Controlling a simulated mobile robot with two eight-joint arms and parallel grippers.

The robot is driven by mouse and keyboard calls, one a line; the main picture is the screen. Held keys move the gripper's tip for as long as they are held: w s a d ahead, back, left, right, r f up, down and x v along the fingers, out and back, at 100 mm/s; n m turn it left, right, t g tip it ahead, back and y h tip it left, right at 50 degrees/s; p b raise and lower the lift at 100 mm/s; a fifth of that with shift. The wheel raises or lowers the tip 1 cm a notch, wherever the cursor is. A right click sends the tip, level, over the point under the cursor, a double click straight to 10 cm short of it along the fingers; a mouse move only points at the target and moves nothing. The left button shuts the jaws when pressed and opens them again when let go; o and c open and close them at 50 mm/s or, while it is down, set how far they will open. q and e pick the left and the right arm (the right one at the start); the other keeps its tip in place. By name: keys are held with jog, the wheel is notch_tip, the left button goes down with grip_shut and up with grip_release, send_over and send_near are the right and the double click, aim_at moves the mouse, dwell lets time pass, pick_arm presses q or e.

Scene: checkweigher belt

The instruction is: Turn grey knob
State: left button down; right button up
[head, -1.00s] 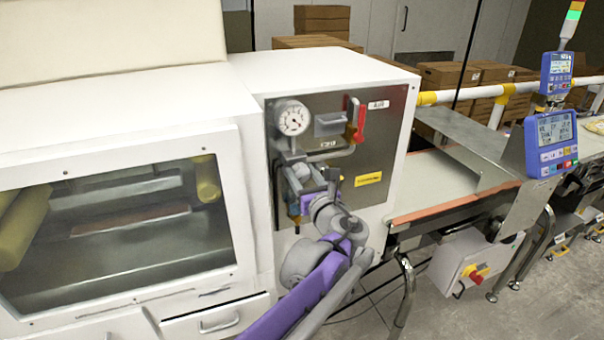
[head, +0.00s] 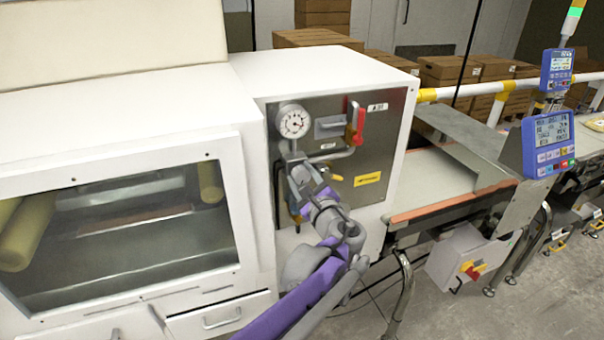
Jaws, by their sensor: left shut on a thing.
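The grey knob is on the steel panel (head: 378,152), below the round pressure gauge (head: 293,121). My left gripper (head: 295,168) is at the panel just under the gauge, shut on the knob. The gripper and wrist cover the knob almost wholly, so its angle cannot be read. My purple and grey left arm reaches up to it from the bottom of the head view. My right gripper is not in view.
A red-handled valve (head: 355,124) sits beside the gauge, with an AIR label and a yellow label (head: 367,179) nearby. The windowed white machine (head: 120,225) stands left. The conveyor belt (head: 440,182) and blue display (head: 549,143) are right.

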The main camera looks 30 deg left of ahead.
pick_arm(q)
jog(key=shift+n, duration=0.4)
jog(key=shift+c, duration=1.5)
grip_release()
jog(key=shift+d, duration=0.1)
jog(key=v, duration=1)
jog(key=shift+s+d+b, duration=0.2)
jog(key=shift+s+b, duration=0.15)
jog(key=shift+a, duration=0.1)
